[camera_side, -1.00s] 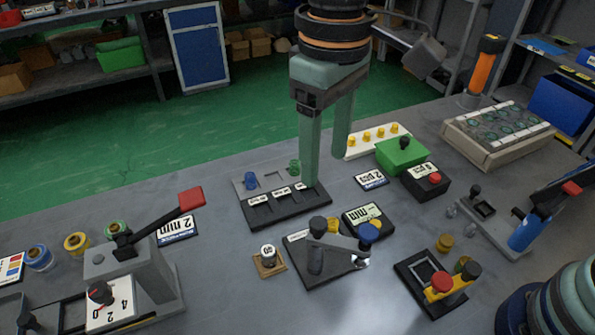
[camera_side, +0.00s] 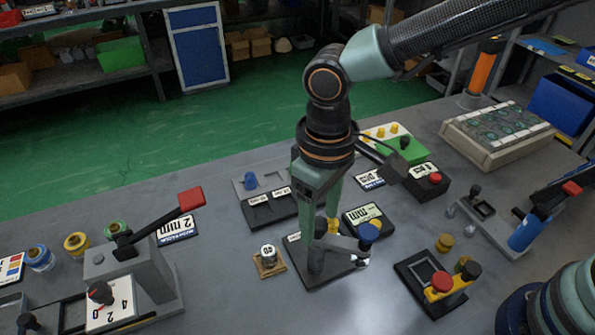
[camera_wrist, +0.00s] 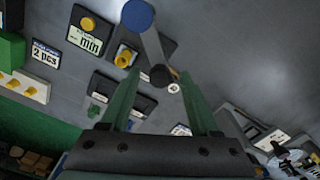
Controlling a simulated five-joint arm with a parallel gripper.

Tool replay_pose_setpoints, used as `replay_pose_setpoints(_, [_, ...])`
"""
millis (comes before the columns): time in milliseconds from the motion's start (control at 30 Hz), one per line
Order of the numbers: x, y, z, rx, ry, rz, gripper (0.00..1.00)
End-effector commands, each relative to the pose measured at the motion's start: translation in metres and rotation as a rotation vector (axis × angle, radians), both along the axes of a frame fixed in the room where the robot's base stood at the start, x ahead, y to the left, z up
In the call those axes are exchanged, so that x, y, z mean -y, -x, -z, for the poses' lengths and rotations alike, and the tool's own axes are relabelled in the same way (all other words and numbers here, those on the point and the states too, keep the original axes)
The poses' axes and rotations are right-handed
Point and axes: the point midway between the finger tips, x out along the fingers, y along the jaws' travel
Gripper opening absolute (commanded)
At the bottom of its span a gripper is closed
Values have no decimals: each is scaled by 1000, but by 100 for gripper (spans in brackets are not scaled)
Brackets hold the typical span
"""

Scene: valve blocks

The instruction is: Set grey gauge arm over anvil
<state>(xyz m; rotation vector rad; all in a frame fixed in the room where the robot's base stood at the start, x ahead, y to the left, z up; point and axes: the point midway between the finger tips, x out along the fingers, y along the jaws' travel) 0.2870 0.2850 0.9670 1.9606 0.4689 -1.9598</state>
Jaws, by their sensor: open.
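The grey gauge arm (camera_side: 345,243) reaches right from a grey post (camera_side: 316,262) on a dark base plate (camera_side: 325,278). A blue knob (camera_side: 368,231) caps its right end, with a shiny tip below. In the wrist view, the blue knob (camera_wrist: 137,15) is at the top and a dark knob (camera_wrist: 161,75) at the arm's other end. A yellow piece (camera_side: 333,225) stands behind the arm; I cannot tell which part is the anvil. My gripper (camera_side: 325,228) is open at the post. In the wrist view, its fingertips (camera_wrist: 160,73) lie either side of the dark knob.
A small weight on a wooden square (camera_side: 268,260) stands left of the base. A dark fixture with red and yellow parts (camera_side: 438,284) is to the right. Open table lies in front.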

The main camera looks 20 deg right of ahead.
Motion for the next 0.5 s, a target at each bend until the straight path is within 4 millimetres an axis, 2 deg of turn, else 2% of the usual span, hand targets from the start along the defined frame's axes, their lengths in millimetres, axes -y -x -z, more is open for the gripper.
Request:
replay_pose_setpoints(167, [0,0,0,0,0,0,62])
replay_pose_setpoints(267, [0,0,0,0,0,0,28])
replay_pose_setpoints(333, [0,0,0,0,0,0,1])
replay_pose_setpoints(500, [0,0,0,0,0,0,0])
